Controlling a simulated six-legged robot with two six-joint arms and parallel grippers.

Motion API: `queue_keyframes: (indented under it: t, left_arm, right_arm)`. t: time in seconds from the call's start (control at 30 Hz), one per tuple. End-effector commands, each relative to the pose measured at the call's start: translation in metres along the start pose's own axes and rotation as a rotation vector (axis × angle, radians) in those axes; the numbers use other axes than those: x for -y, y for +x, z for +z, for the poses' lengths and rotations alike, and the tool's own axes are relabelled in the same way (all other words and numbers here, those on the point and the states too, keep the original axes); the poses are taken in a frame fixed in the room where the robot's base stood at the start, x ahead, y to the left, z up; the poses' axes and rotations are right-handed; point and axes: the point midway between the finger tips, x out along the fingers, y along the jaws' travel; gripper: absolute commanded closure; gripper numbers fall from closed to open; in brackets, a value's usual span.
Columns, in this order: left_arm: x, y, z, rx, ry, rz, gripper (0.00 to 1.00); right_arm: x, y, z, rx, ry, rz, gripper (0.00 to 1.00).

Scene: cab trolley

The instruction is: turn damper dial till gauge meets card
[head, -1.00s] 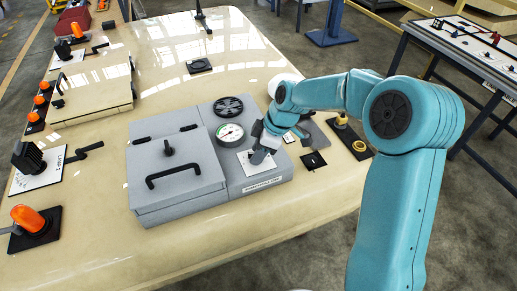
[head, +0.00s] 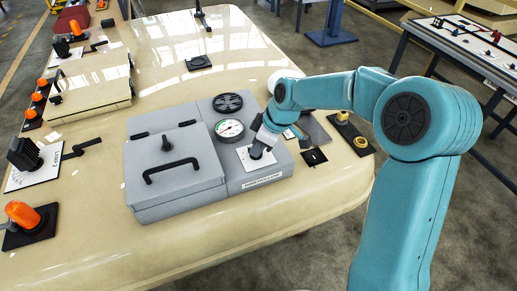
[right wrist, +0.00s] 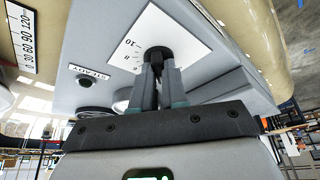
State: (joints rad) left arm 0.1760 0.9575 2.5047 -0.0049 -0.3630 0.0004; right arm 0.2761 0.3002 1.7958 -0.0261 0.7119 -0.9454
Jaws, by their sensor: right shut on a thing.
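The damper dial is a dark knob (head: 257,152) on a white scale plate (head: 243,158) on the grey box's right part. My right gripper (right wrist: 158,68) is shut on this knob (right wrist: 158,53); its fingers hold it from both sides. The scale plate (right wrist: 175,32) shows a 10 and tick marks in the right wrist view. The round white gauge (head: 229,129) sits just behind and left of the dial; its needle is too small to read surely. I cannot tell which printed piece is the card; a "STEADY" label (right wrist: 89,72) shows in the right wrist view. My left gripper is out of view.
A grey lid with a black handle (head: 171,170) lies left of the dial. A black handwheel (head: 227,103) is behind the gauge. A yellow knob (head: 342,117) and small plates stand right of the box. Orange knobs (head: 24,214) line the left side. The front tabletop is clear.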

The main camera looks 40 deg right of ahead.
Motion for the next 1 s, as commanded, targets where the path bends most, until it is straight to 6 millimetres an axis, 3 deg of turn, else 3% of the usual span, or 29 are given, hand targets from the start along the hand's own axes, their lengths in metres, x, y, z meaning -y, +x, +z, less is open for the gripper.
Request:
queue_keyframes:
  t: [0.6,1.0]
  left_arm:
    - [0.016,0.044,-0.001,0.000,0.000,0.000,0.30]
    - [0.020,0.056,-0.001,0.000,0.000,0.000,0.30]
  right_arm:
    - [0.005,0.006,0.001,0.003,0.461,0.189,1.00]
    - [0.005,0.004,0.000,0.007,0.598,0.244,1.00]
